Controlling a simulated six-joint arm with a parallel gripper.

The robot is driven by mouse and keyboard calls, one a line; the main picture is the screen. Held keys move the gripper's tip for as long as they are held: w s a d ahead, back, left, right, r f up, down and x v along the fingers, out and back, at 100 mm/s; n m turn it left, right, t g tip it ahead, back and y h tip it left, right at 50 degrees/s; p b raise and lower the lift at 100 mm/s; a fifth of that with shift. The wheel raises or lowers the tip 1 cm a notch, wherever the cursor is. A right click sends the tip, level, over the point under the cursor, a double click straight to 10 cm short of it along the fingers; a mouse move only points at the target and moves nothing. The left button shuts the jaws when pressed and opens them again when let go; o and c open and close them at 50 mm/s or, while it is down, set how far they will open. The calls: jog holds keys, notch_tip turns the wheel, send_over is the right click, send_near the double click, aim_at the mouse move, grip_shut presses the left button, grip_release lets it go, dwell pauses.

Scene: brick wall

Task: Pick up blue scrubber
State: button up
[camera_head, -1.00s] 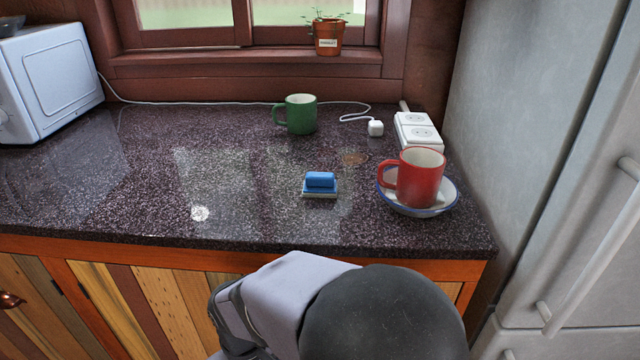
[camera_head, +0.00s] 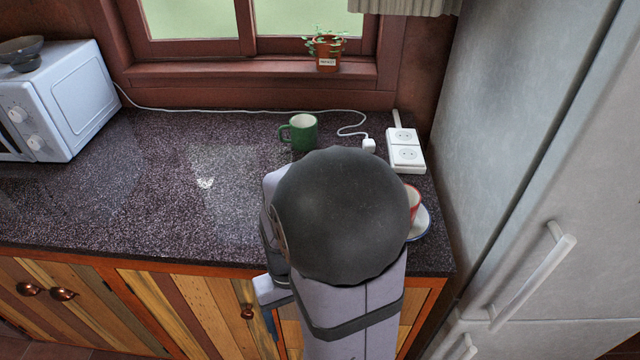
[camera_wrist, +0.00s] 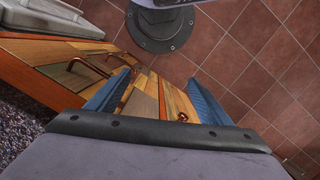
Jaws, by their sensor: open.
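The blue scrubber is not visible in either current view; my arm covers the part of the counter where it lay earlier. In the wrist view my gripper (camera_wrist: 155,98) is open, its two blue fingers spread wide with nothing between them. It points down past the counter's front toward the cabinet doors and tiled floor. In the head view my arm's dark rounded joint stands in front of the right part of the counter, and most of the gripper is hidden.
A green mug (camera_head: 303,132) stands behind my arm. A red cup (camera_head: 413,203) on a saucer (camera_head: 421,226) is partly hidden to its right. A white socket block (camera_head: 406,158) lies near the fridge (camera_head: 530,130). A microwave (camera_head: 62,95) stands left. The counter's (camera_head: 120,205) left-middle is clear.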

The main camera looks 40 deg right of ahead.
jog(key=s+d+r+p, duration=0.2)
jog(key=d+r+p, duration=0.3)
jog(key=r+p, duration=0.7)
jog(key=w+d+r+n+h+p, duration=0.1)
jog(key=w+d+n, duration=0.1)
jog(key=d+n, duration=0.1)
jog(key=w+d+r+n+t+h+p, duration=0.1)
jog(key=w+d+n+p, duration=0.1)
jog(key=n, duration=0.3)
jog(key=w+d+r+n+h+p, duration=0.1)
jog(key=w+d+n+p, duration=0.1)
jog(key=d+n, duration=0.2)
jog(key=shift+w+d+t, duration=0.2)
jog(key=shift+d+t, duration=0.1)
jog(key=shift+d, duration=0.3)
jog(key=shift+w+d+f+n+t+h+b, duration=0.15)
jog(key=shift+w+d+n+t, duration=0.35)
jog(key=shift+w+n, duration=1.8)
jog(key=shift+w+d+r+n+t+h+b, duration=0.1)
jog(key=shift+w+d+n+t+b, duration=0.35)
jog(key=shift+n, duration=3.5)
jog(key=shift+w+d+f+n+t+h, duration=0.15)
jog(key=shift+w+n+t, duration=1)
jog(key=shift+n, duration=2)
jog(key=shift+w+g, duration=0.35)
jog(key=shift+g, duration=0.05)
jog(key=b+x, duration=0.3)
jog(key=x, duration=0.2)
jog(key=shift+b, duration=0.35)
